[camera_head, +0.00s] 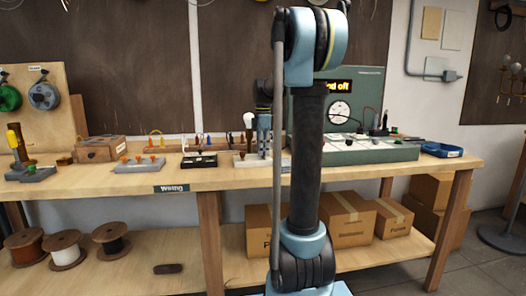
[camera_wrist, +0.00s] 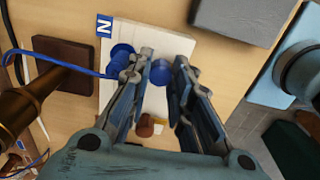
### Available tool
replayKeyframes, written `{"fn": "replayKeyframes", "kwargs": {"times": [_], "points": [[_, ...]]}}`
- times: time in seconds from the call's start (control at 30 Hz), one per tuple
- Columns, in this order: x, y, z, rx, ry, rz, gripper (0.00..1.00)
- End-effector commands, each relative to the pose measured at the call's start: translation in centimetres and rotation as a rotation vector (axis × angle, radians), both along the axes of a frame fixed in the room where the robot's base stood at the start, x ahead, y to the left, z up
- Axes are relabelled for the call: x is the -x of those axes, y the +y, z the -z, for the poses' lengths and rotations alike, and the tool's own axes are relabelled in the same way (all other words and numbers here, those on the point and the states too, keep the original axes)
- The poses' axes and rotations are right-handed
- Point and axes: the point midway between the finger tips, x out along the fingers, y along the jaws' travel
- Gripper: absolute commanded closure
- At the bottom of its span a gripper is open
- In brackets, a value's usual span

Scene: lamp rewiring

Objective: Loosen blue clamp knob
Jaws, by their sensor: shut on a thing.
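The blue clamp knob (camera_wrist: 161,73) shows in the wrist view, on a pale terminal block (camera_wrist: 152,37) marked with a blue "N" label. My gripper (camera_wrist: 160,77) points down at the block, with its two fingers on either side of the knob and shut on it. A blue round part (camera_wrist: 121,54) with a blue wire (camera_wrist: 62,68) sits just left of the knob, partly behind the left finger. A brown knob (camera_wrist: 147,126) shows lower down between the fingers.
In the wrist view, a dark brown block (camera_wrist: 62,66) lies at left and a grey block (camera_wrist: 240,18) at upper right. In the head view, the wooden bench (camera_head: 225,178) carries a test panel (camera_head: 360,151), a blue tray (camera_head: 441,150) and a strip with orange knobs (camera_head: 139,164).

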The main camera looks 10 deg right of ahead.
Motion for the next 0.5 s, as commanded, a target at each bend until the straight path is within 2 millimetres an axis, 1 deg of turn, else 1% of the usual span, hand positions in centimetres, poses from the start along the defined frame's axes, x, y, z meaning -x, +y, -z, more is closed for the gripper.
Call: {"fn": "replayKeyframes", "kwargs": {"times": [0.03,0.27,0.3,0.33,0.5], "points": [[-0.35,-0.04,-0.09,0.001,-0.007,0.0,1.0],[-0.34,-0.04,-0.08,0.001,-0.007,0.0,1.0],[-0.34,-0.04,-0.08,0.001,-0.007,0.0,0.76],[-0.32,-0.05,-0.07,0.001,-0.006,0.001,0.71],[-0.18,-0.03,-0.04,0.001,-0.004,0.001,0.71]]}}
